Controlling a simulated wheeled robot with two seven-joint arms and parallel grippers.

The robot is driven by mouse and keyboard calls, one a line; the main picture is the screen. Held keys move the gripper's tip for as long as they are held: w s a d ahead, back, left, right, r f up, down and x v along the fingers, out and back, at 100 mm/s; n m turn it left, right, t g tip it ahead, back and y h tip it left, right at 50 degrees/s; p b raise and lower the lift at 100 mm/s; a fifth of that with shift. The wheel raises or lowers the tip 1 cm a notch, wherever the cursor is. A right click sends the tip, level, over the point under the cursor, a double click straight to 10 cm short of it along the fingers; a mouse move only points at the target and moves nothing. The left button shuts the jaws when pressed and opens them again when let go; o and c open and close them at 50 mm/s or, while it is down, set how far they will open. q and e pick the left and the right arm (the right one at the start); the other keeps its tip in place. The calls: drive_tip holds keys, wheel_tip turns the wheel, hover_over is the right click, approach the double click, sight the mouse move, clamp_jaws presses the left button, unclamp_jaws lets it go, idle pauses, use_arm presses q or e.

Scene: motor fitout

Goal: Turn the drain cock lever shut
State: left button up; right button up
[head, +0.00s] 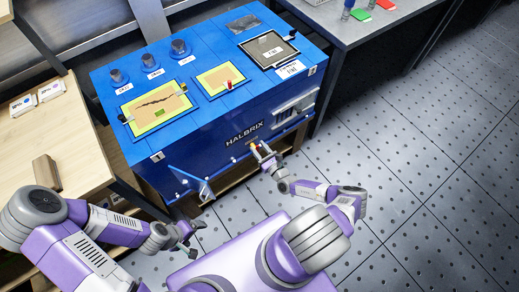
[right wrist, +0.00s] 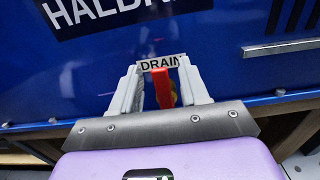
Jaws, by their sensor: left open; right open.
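The drain cock's red lever (right wrist: 162,88) shows in the right wrist view, below a white label reading DRAIN (right wrist: 160,63) on the blue machine's front. A little yellow shows beside it. My right gripper (head: 262,152) is at the lower front of the blue machine (head: 205,135). Its two grey fingers stand open, one on each side of the lever, with gaps visible, so it does not grip it. Most of the cock body is hidden. My left gripper (head: 192,236) is open and empty, low in front of the machine, away from the cock.
A wooden bench (head: 85,165) with a wooden block (head: 46,172) stands at the left. A grey table (head: 375,25) with red and green items is at the back right. A blue bracket-like part (head: 205,190) juts from the machine's lower left front. The tiled floor at right is clear.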

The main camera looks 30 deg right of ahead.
drive_tip(key=shift+c, duration=0.3)
clamp_jaws()
drive_tip(key=d+f+m+b, duration=0.5)
drive_tip(key=m+b, duration=0.2)
drive_tip(key=m, duration=1)
drive_tip(key=shift+w+f+m, duration=0.15)
drive_tip(key=shift+f+m, duration=0.1)
drive_tip(key=shift+m, duration=0.15)
drive_tip(key=shift+d, duration=0.1)
idle(0.4)
